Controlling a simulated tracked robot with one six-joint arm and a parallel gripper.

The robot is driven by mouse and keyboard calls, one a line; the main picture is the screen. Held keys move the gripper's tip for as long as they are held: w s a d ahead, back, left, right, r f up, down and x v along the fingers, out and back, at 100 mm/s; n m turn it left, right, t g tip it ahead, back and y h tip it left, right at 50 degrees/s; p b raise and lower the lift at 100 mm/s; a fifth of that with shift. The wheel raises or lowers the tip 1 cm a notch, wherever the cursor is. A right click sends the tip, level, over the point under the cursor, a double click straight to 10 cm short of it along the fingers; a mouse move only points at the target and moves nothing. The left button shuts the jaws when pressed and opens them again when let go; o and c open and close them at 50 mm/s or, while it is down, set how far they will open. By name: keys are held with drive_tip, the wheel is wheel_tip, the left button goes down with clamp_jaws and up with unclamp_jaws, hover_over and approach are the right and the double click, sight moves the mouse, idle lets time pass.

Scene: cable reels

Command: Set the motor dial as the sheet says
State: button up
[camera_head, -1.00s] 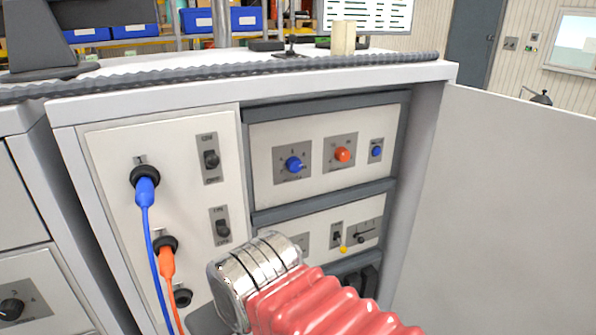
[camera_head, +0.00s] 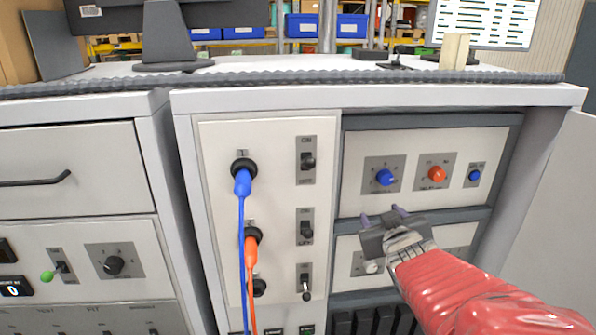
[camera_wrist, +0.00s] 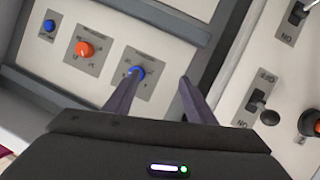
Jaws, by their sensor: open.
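In the cabinet's upper panel sit a blue dial (camera_head: 386,177), an orange dial (camera_head: 437,174) and a small blue knob (camera_head: 475,175). A black dial (camera_head: 114,265) is on the left cabinet. I cannot read which label says motor. A white sheet or screen with lines of text (camera_head: 483,24) stands at the back right, too small to read. My gripper (camera_head: 382,214) is open and empty, just below the blue dial. In the wrist view, the left fingertip of my gripper (camera_wrist: 160,80) partly overlaps the blue dial (camera_wrist: 136,72); contact cannot be told.
Blue (camera_head: 242,183) and orange (camera_head: 250,250) cables hang from sockets left of the open compartment. Toggle switches (camera_head: 306,162) stand between. A cabinet door (camera_head: 545,205) is open at the right. A pale block (camera_head: 454,52) stands on the top.

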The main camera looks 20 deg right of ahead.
sight(387, 181)
drive_tip(key=s+d+n+t+y, duration=0.1)
drive_tip(key=s+d+t, duration=0.2)
drive_tip(key=d, duration=0.3)
drive_tip(key=shift+d+r+n+t+y, duration=0.25)
drive_tip(key=shift+d+n+t+y, duration=0.05)
drive_tip(key=shift+t, duration=0.5)
drive_tip(key=shift+w, duration=0.1)
drive_tip(key=x, duration=1.3)
drive_tip(key=shift+w+d, duration=0.15)
drive_tip(key=shift+w, duration=0.2)
drive_tip(key=shift+c, duration=0.4)
drive_tip(key=c, duration=1)
drive_tip(key=shift+o, duration=0.2)
